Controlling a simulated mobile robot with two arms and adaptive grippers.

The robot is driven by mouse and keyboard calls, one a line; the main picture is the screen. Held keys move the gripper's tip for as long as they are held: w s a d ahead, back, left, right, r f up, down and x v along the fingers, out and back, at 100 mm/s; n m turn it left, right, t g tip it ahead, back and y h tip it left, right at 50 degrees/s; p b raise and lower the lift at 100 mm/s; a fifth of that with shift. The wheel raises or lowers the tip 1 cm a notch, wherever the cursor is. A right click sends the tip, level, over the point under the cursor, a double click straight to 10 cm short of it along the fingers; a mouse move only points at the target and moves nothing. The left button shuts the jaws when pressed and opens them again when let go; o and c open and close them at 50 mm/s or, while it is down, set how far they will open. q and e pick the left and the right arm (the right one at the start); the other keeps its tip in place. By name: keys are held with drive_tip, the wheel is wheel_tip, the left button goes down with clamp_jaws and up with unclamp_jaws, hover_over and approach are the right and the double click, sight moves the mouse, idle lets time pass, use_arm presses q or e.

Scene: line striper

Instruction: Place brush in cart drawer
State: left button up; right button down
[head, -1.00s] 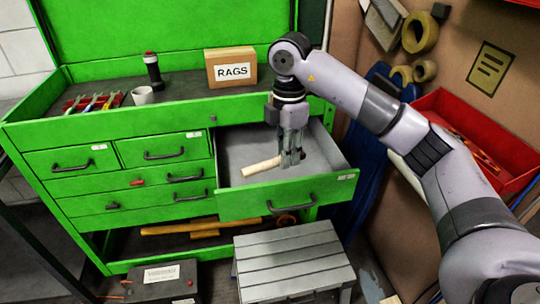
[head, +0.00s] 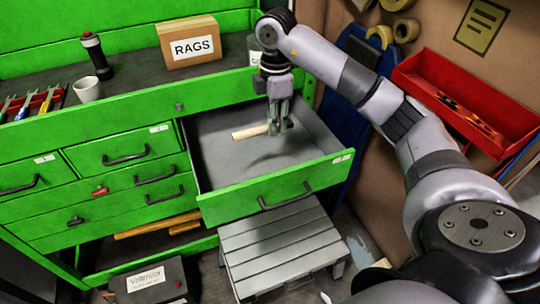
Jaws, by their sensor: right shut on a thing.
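The green cart (head: 100,143) has one drawer (head: 222,205) pulled open, with a grey inside floor. My right gripper (head: 279,128) points down over the open drawer and is shut on the brush (head: 250,132). Only the brush's pale wooden handle shows, sticking out to the left of the fingers. The rest of the brush is hidden by the gripper. A dark shadow lies on the drawer floor below, so the brush seems to be a little above it. My left gripper is not in view.
A RAGS box (head: 190,42), a white cup (head: 87,89) and a dark flashlight-like item (head: 97,56) stand on the cart top. A grey step stool (head: 280,245) is below the drawer. A red bin (head: 465,100) hangs at the right.

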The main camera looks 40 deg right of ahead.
hover_over(273, 164)
wheel_tip(273, 164, down, 5)
wheel_tip(273, 164, down, 4)
drive_tip(key=shift+d+r+p, duration=0.1)
drive_tip(key=shift+r+p, duration=0.15)
drive_tip(key=shift+p, duration=0.05)
drive_tip(key=shift+f, duration=0.6)
wheel_tip(273, 164, down, 3)
drive_tip(key=shift+r, duration=0.2)
drive_tip(key=shift+f, duration=0.5)
drive_tip(key=c, duration=1.4)
unclamp_jaws()
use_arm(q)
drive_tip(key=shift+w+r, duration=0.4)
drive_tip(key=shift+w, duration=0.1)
use_arm(e)
drive_tip(key=shift+o, duration=0.2)
